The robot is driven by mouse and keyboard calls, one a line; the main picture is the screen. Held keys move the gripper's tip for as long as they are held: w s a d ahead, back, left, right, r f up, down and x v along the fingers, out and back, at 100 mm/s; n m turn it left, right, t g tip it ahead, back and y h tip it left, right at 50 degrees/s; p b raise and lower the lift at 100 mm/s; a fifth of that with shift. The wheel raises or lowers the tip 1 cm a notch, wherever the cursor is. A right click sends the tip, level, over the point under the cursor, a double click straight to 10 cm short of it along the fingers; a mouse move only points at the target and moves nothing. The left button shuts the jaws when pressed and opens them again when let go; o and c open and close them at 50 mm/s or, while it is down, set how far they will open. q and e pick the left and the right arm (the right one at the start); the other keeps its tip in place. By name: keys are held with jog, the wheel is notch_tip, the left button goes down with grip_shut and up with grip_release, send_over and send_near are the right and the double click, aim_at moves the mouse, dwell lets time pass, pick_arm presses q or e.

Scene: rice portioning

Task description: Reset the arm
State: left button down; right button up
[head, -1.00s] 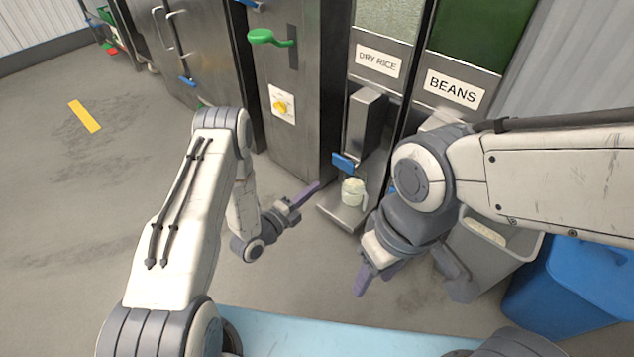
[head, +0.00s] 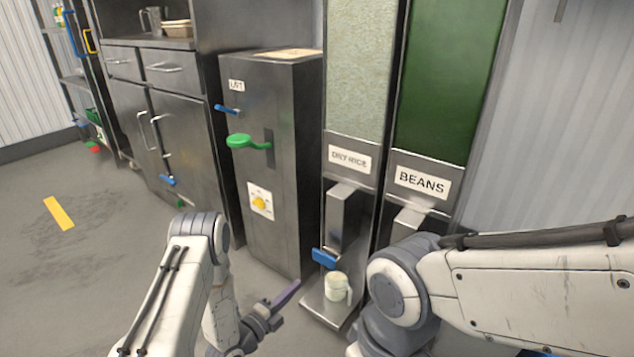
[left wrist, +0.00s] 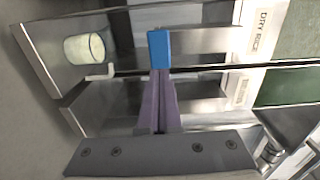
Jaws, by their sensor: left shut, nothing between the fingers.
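My left gripper (head: 284,296) is at the lower middle of the head view, in front of the steel cabinet and left of the dispenser tray. Its purple fingers are together and empty; they also show in the left wrist view (left wrist: 160,103). My right arm enters from the right, and its gripper is below the picture. A cup with pale contents (head: 337,287) stands on the dispenser's steel tray (head: 325,312), below the blue lever (head: 324,258). The cup also shows at the upper left of the left wrist view (left wrist: 84,49). The left gripper is apart from the cup.
The DRY RICE dispenser (head: 350,158) and BEANS dispenser (head: 422,183) stand side by side. A steel cabinet with a green handle (head: 248,141) stands left of them. Open grey floor (head: 90,270) lies to the left.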

pick_arm(q)
jog(key=w+d+r+n+g+y+p, duration=0.2)
jog(key=w+d+r+g, duration=0.15)
jog(key=d+r, duration=0.3)
jog(key=s+d+r+n+g+y+p, duration=0.1)
jog(key=s+r+n+g+y+p, duration=0.3)
jog(key=r, duration=0.4)
jog(key=s+a+r+n+g+y+p, duration=0.1)
jog(key=s+r+n+g, duration=0.4)
jog(key=s, duration=0.6)
jog(key=s+a+r+n+y+p, duration=0.1)
jog(key=s+r+n+p, duration=0.15)
jog(key=s+r, duration=0.55)
jog(key=s+r+n+g+y+p, duration=0.1)
jog(key=s+r+n+g, duration=0.25)
jog(key=s, duration=0.95)
notch_tip(320, 180, up, 37)
jog(key=t+p, duration=0.1)
jog(key=p, duration=3.5)
jog(key=shift+w+a, duration=0.15)
jog(key=shift+a, duration=0.05)
